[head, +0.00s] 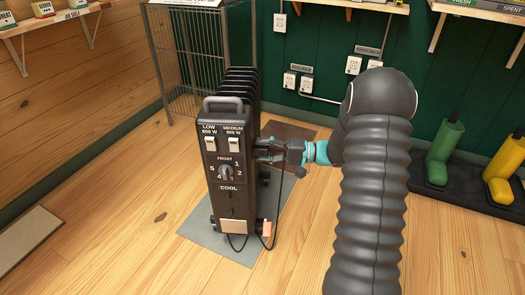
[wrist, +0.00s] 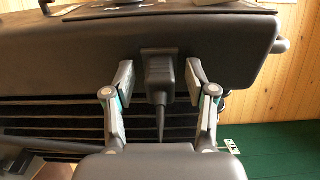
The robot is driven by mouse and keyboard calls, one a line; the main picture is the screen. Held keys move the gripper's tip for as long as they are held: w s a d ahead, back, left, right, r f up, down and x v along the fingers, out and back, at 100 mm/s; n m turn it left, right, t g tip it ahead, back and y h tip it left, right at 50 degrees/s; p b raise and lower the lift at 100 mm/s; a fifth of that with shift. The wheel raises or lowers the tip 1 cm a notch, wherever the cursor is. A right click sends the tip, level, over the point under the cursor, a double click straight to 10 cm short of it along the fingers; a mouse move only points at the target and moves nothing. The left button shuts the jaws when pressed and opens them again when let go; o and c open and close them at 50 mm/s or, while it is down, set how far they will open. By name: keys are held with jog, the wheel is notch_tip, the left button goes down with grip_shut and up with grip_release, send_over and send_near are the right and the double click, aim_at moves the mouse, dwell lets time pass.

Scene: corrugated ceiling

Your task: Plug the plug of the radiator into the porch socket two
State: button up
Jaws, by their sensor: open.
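The black radiator (head: 228,170) stands upright on a grey mat, its switches and dial facing me. In the wrist view, a black plug (wrist: 158,75) sits against the radiator's dark side (wrist: 90,55), its cord running down. My gripper (wrist: 160,82) is open, with one finger on each side of the plug and visible gaps between. In the head view my gripper (head: 268,151) is at the radiator's right side, and the plug cannot be made out there. Socket plates (head: 290,80) and (head: 354,65) are on the green wall behind; their labels are too small to read.
Another wall plate (head: 279,22) is higher up. A wire cage (head: 190,55) stands behind the radiator at the left. Green (head: 440,150) and yellow (head: 505,165) boot-like objects stand on a dark tray at the right. Shelves run along the top. The wooden floor in front is mostly clear.

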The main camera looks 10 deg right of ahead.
grip_shut()
jog(key=shift+b+v, duration=0.8)
jog(key=shift+v, duration=2.15)
